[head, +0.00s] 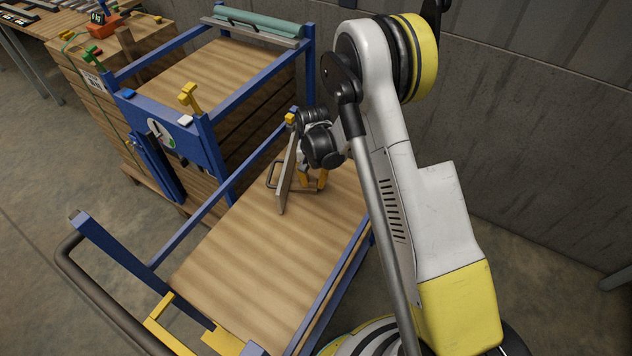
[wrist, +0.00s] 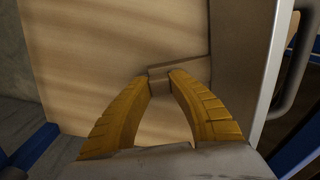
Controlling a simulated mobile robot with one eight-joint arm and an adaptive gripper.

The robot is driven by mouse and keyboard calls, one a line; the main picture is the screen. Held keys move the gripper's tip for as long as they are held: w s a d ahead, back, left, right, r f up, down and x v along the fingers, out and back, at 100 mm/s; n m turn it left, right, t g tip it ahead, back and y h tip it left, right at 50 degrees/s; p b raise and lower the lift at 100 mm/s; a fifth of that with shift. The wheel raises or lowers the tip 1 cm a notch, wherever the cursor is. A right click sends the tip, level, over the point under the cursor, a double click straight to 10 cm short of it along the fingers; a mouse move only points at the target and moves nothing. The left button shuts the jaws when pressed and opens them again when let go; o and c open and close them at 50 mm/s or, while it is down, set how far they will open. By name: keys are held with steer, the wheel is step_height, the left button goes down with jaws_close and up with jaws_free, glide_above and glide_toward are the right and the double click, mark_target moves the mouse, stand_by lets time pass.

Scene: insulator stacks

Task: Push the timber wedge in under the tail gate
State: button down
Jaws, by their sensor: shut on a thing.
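The timber wedge (wrist: 194,69) is a small pale wooden piece low over the wooden deck (head: 255,265). My gripper (wrist: 163,82) has its yellow fingers shut on the wedge's thick end. Its other end points right and reaches the near face of the tail gate (wrist: 235,60); I cannot tell whether it is under the gate's edge. In the head view the tail gate (head: 287,178) is a narrow upright board on the deck, with a dark handle on its left. My gripper (head: 318,181) is to its right, pointing down. The wedge is hidden there.
Blue rails (head: 212,232) flank the deck. A taller blue-framed wooden stack (head: 200,75) stands behind, with yellow clamps (head: 189,97) on it. A concrete wall (head: 540,130) rises at the right. The front of the deck is clear.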

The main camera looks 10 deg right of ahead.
steer(key=shift+w+a, duration=0.2)
steer(key=shift+a, duration=0.3)
steer(key=c, duration=1.2)
jaws_free()
steer(key=shift+c, duration=0.2)
step_height(320, 180, up, 13)
steer(key=s+d+r+n+t, duration=0.1)
steer(key=s+r+t, duration=0.1)
steer(key=s+r, duration=0.45)
steer(key=s+d+r+n+t, duration=0.1)
steer(key=s+d+r, duration=0.15)
steer(key=r, duration=0.65)
steer(key=s+r+n+t, duration=0.1)
steer(key=s+r+t, duration=0.1)
steer(key=s, duration=0.6)
steer(key=s+d+r+n+t, duration=0.1)
steer(key=s+r+t, duration=0.1)
steer(key=s, duration=0.6)
steer(key=shift+d, duration=0.2)
